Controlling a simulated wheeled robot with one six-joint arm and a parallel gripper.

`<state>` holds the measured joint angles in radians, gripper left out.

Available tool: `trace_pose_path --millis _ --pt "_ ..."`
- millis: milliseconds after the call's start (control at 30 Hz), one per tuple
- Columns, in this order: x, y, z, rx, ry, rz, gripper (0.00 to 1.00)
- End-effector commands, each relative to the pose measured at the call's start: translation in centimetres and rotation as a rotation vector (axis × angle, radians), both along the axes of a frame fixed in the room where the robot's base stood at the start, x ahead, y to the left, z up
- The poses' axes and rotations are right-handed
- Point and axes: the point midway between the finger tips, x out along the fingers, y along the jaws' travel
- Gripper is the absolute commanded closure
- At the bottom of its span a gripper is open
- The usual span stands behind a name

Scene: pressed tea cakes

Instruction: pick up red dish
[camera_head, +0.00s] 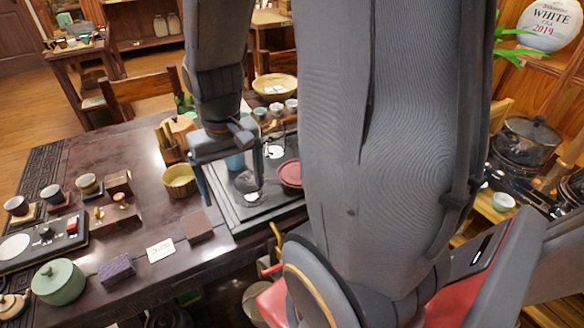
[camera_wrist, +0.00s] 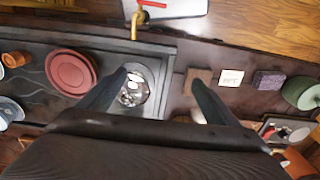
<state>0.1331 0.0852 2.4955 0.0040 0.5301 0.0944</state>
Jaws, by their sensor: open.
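The red dish (camera_head: 289,174) is round and dark red, and lies on the dark tea tray (camera_head: 283,217). In the head view my arm hides part of its right side. In the wrist view the whole red dish (camera_wrist: 71,72) shows at the left, outside my fingers. My gripper (camera_head: 232,186) is open and empty above the left part of the tray. In the wrist view, my gripper (camera_wrist: 159,79) has its fingers spread to the right of the dish, with the left fingertip nearest it.
A clear glass vessel (camera_wrist: 133,90) stands on the tray by my left finger. A yellow ribbed bowl (camera_head: 180,181), a brown block (camera_head: 199,226), a white card (camera_head: 160,250), a purple block (camera_head: 116,269) and a green lidded pot (camera_head: 59,281) stand on the table to the left.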

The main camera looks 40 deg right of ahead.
Motion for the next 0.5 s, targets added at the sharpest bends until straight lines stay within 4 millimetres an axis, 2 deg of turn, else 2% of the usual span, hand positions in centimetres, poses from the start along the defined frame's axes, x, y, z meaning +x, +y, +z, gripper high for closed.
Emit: trace_pose_path --millis 33,100,200,400,500 --pt "0.5 -2.3 0.9 0.000 -0.002 -0.092 0.06" --pt "1.1 -5.5 1.6 0.000 -0.007 -0.225 0.00" --pt "1.6 -10.0 2.0 0.000 -0.017 -0.398 0.00" --pt "0.9 -16.7 1.0 0.007 0.004 -0.660 0.00" --pt "0.3 -18.6 0.5 0.011 0.019 -0.741 0.00"
